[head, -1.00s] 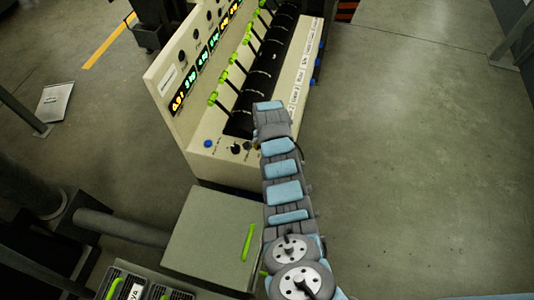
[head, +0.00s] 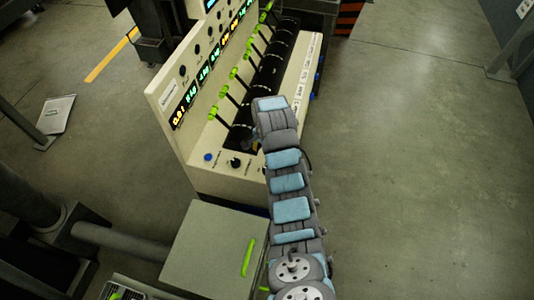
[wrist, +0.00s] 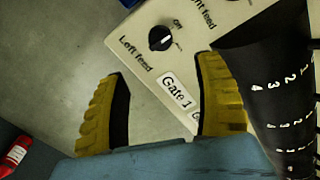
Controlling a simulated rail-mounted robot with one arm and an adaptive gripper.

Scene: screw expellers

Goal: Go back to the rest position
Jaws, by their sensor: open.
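My gripper (wrist: 155,75) shows in the wrist view as two yellow ribbed fingers, spread apart with nothing between them. It hangs over the cream control panel (wrist: 215,22), near the "Gate 1" label (wrist: 177,88) and below the black "Left feed" knob (wrist: 160,38). In the head view, my arm reaches up to the near end of the same control panel (head: 215,165), and its end hides the gripper fingers. Several green-tipped levers (head: 212,114) stand in the panel's black slotted strip (head: 240,136), left of my arm's end.
A grey-green box (head: 212,245) with a green handle (head: 248,256) stands in front of the panel. Dark pipework (head: 120,240) lies at lower left. Open floor (head: 420,150) spreads to the right. A red cylinder (wrist: 15,155) shows at the wrist view's lower left.

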